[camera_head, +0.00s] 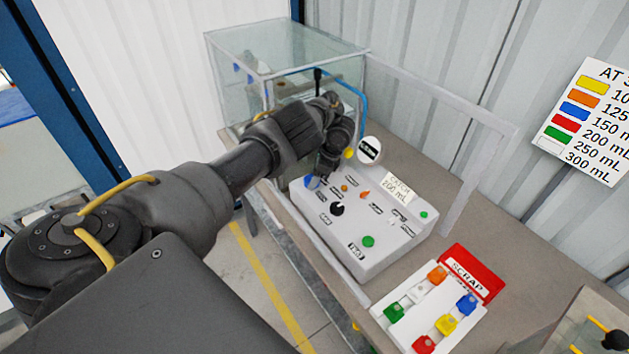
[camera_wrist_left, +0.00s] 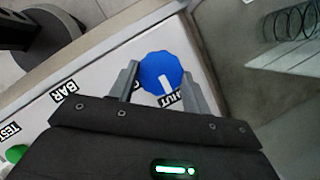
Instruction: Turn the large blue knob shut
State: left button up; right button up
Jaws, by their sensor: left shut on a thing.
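The large blue knob (camera_head: 311,181) is at the far left corner of the white control box (camera_head: 377,258). My left gripper (camera_head: 326,174) reaches down over it and partly hides it in the head view. In the left wrist view the blue knob (camera_wrist_left: 160,70) sits between the two grey fingers of my left gripper (camera_wrist_left: 162,80), which are shut on it. A white pointer mark on the knob points towards a label at its lower edge. That label is partly covered, with "UT" readable. My right gripper is in neither view.
A black knob (camera_head: 337,208) and a green button (camera_head: 368,241) are on the same box. A round gauge (camera_head: 369,150) and a "CATCH 200 mL" card (camera_head: 396,186) stand behind. A glass tank (camera_head: 285,60) is at the back. A tray of coloured pieces (camera_head: 408,325) and a red SCRAP bin (camera_head: 466,274) lie nearer.

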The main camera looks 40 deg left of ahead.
pick_arm(q)
jog(key=shift+n, duration=0.3)
jog(key=o, duration=1)
jog(key=b+v, duration=0.1)
jog(key=v, duration=0.3)
jog(key=shift+w, duration=0.1)
jog(key=p+v, duration=0.1)
jog(key=v, duration=0.5)
jog(key=shift+d+r, duration=0.1)
jog(key=shift+r, duration=0.3)
